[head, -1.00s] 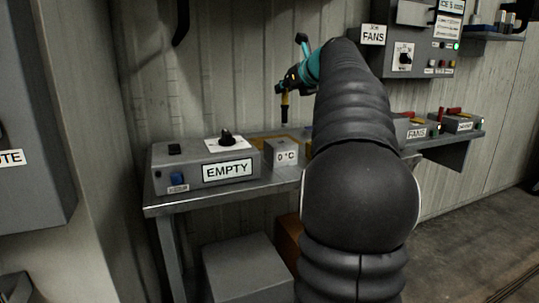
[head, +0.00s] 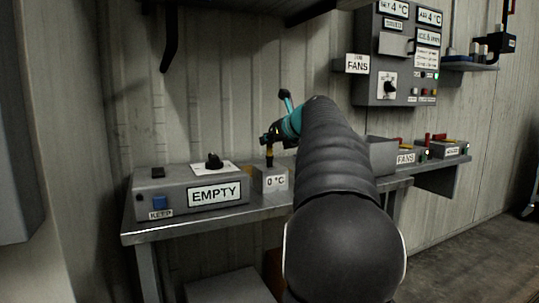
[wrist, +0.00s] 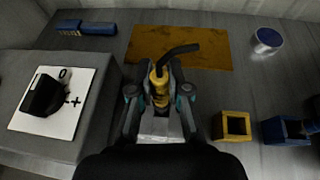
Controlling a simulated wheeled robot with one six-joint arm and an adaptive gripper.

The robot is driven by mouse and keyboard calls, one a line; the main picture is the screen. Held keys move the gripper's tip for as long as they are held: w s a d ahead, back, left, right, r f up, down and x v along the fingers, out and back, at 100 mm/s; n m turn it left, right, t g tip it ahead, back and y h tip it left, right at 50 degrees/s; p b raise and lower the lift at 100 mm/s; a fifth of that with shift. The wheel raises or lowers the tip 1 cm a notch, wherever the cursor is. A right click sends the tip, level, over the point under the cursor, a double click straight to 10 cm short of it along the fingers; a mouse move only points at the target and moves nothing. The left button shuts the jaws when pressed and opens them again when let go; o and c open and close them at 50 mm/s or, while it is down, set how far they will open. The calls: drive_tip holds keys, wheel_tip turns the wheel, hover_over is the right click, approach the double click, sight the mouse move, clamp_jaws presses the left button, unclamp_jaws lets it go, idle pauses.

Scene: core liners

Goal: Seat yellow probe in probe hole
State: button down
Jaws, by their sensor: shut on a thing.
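The yellow probe (wrist: 161,88) with its black cable is held upright between the fingers of my gripper (wrist: 160,100) in the wrist view. In the head view my gripper (head: 271,142) is above the grey block labelled 0 °C (head: 271,179), with the probe (head: 270,160) pointing down at the block's top. The probe's tip is at or just over the block; I cannot tell whether it has entered a hole. In the wrist view the block (wrist: 158,128) is mostly covered by my gripper, and the probe hole is hidden.
The grey box showing EMPTY (head: 215,193) stands left of the block, with a black knob (head: 213,160). A brown mat (wrist: 190,44) lies behind. A yellow square holder (wrist: 232,126), a blue one (wrist: 284,130) and a round can (wrist: 267,40) are to the right.

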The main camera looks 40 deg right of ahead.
drive_tip(key=shift+f+b, duration=0.55)
drive_tip(key=shift+f, duration=0.35)
drive_tip(key=shift+r, duration=0.1)
drive_tip(key=c, duration=1.1)
unclamp_jaws()
drive_tip(key=shift+c, duration=0.2)
